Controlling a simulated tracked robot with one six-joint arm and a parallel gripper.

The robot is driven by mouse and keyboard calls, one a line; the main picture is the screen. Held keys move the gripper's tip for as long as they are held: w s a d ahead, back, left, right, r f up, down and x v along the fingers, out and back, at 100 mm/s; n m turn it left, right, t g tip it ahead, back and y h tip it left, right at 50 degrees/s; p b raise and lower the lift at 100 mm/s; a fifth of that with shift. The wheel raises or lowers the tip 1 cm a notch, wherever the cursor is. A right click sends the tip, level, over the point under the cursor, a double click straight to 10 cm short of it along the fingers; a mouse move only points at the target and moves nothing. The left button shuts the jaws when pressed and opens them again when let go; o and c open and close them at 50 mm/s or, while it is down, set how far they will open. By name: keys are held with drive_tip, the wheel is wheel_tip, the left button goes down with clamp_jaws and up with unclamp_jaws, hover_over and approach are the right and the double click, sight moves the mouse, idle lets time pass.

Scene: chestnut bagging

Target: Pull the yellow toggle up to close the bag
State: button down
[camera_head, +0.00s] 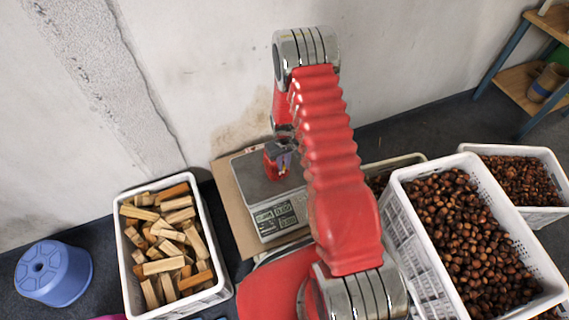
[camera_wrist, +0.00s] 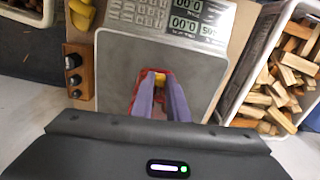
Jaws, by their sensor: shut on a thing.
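My gripper (camera_wrist: 160,80) has its two purple fingers close together, shut on the small yellow toggle (camera_wrist: 160,77) at the top of a red bag (camera_wrist: 167,73). The bag shows only as red edges around the fingers in the wrist view; its body is mostly hidden. In the head view the red bag (camera_head: 270,169) is over the scale's grey plate (camera_head: 259,194), with my gripper (camera_head: 284,160) at its upper right. Whether the bag touches the plate, and whether its mouth is closed, I cannot tell.
The scale's display panel (camera_head: 276,216) faces front. A crate of firewood (camera_head: 128,275) stands left, and a blue stool (camera_head: 54,273) beyond it. A white crate of chestnuts (camera_head: 424,259) stands right. The wall is close behind.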

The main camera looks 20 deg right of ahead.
idle(0.3)
drive_tip(key=shift+r, duration=2.5)
drive_tip(key=c, duration=1.7)
unclamp_jaws()
drive_tip(key=shift+r, duration=0.1)
wheel_tip(320, 180, up, 13)
drive_tip(key=shift+r, duration=0.2)
